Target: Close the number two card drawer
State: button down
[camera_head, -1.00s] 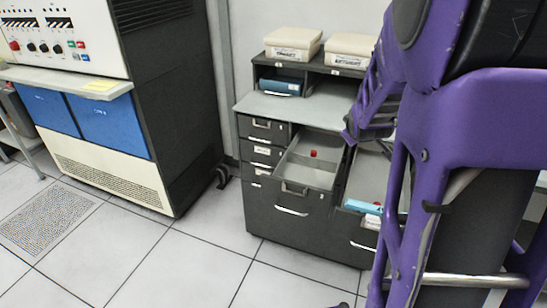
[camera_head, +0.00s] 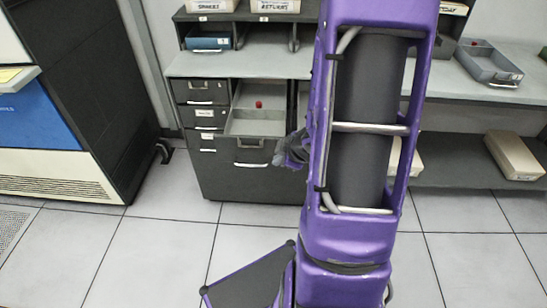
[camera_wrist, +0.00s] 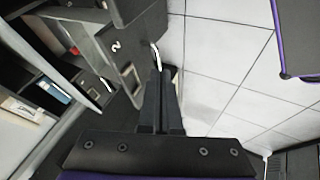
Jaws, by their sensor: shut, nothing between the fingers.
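A dark grey card cabinet (camera_head: 270,187) stands behind my arm. Its wide drawer (camera_head: 256,127) is pulled out, with a small red object inside. In the wrist view, a dark drawer front marked "2" (camera_wrist: 115,47) is at the top, with a metal handle (camera_wrist: 155,56). My gripper (camera_wrist: 159,75) is shut and empty, its fingertips close to that handle; I cannot tell whether they touch. In the head view my gripper (camera_head: 289,153) is at the right of the open drawer's front, partly hidden. My arm hides the cabinet's right part.
Small shut drawers (camera_head: 203,115) are at the cabinet's left. A blue box (camera_head: 208,40) sits on the shelf above. A bench at right holds a grey tray (camera_head: 487,63), with a beige box (camera_head: 515,155) below. The floor in front is clear.

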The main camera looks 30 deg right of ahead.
jog(key=b, duration=0.3)
send_near(264, 158)
notch_tip(264, 158, down, 4)
jog(key=a, duration=0.2)
jog(key=shift+w+d+r+p, duration=0.25)
jog(key=shift+w+d+p, duration=0.35)
jog(key=shift+w, duration=0.3)
jog(key=shift+w+d, duration=0.25)
jog(key=shift+w, duration=0.25)
